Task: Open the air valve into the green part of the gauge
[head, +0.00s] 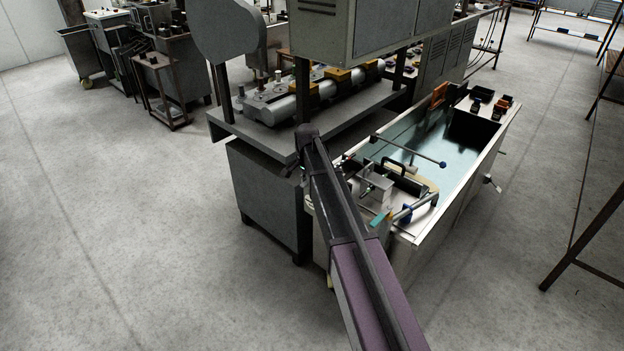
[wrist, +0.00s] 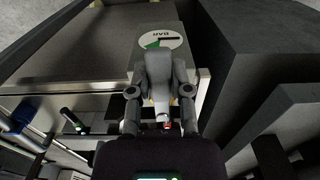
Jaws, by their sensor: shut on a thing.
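The gauge (wrist: 168,38) shows at the top of the wrist view as a white dial on a flat grey surface, its BAR lettering upside down. It has a green part on its left side and a dark mark across it. The dial's lower part is hidden behind my fingers, so I cannot tell the exact reading. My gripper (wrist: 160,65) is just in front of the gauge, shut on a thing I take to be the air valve. The valve is mostly hidden; a small red piece shows between the fingers. In the head view my arm hides the gripper and gauge.
A water trough (head: 470,165) with tools and a blue-ended handle along its near edge stands right of my arm. A grey machine (head: 265,195) stands to the left. In the wrist view, dark blocks stand close on the right. Open floor (head: 130,240) lies left.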

